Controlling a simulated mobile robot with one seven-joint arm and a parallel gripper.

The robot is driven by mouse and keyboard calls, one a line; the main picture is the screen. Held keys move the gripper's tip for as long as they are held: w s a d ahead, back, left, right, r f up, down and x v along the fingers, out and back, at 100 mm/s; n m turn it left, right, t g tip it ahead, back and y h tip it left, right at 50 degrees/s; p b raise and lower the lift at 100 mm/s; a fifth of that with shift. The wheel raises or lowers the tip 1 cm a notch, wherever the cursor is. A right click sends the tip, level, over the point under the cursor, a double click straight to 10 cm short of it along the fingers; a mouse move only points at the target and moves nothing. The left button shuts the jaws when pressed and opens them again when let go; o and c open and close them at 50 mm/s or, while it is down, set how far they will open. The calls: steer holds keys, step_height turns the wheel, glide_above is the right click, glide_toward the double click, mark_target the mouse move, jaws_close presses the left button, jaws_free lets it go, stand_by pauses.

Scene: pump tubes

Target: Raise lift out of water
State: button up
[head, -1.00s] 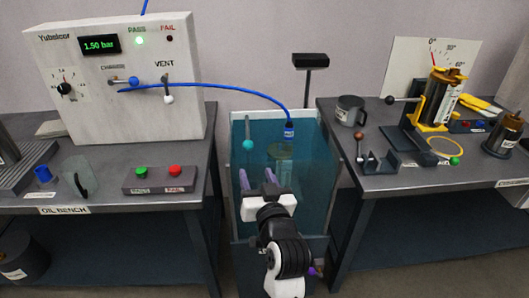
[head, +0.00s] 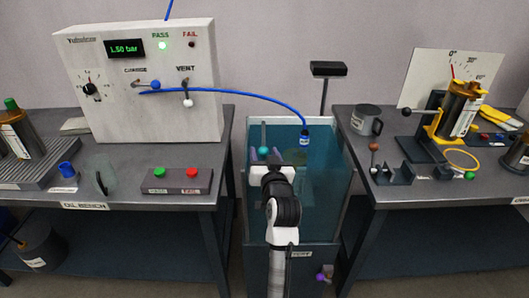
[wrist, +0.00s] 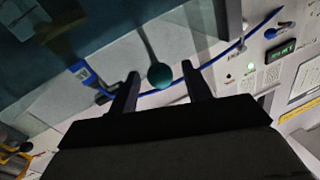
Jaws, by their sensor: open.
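The water tank (head: 340,165) stands between the two benches and holds blue-green water. A teal ball knob (head: 263,149) on a thin rod hangs at the tank's back left. My gripper (head: 264,156) is open at this knob, with its purple fingers partly hidden by my arm. In the wrist view the teal knob (wrist: 160,76) appears between the fingertips of my gripper (wrist: 160,82); I cannot tell whether they touch it. A dim round shape (head: 296,160) shows under the water; its details are unclear.
A blue hose (head: 255,95) arches from the test panel (head: 80,65) to a blue connector (head: 304,138) at the tank's back. The left bench (head: 125,205) and right bench (head: 415,190) flank the tank. A dark post-mounted head (head: 328,69) stands behind it.

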steer(key=shift+w+a, duration=0.1)
steer(key=shift+w, duration=0.1)
steer(key=shift+c, duration=0.2)
jaws_close()
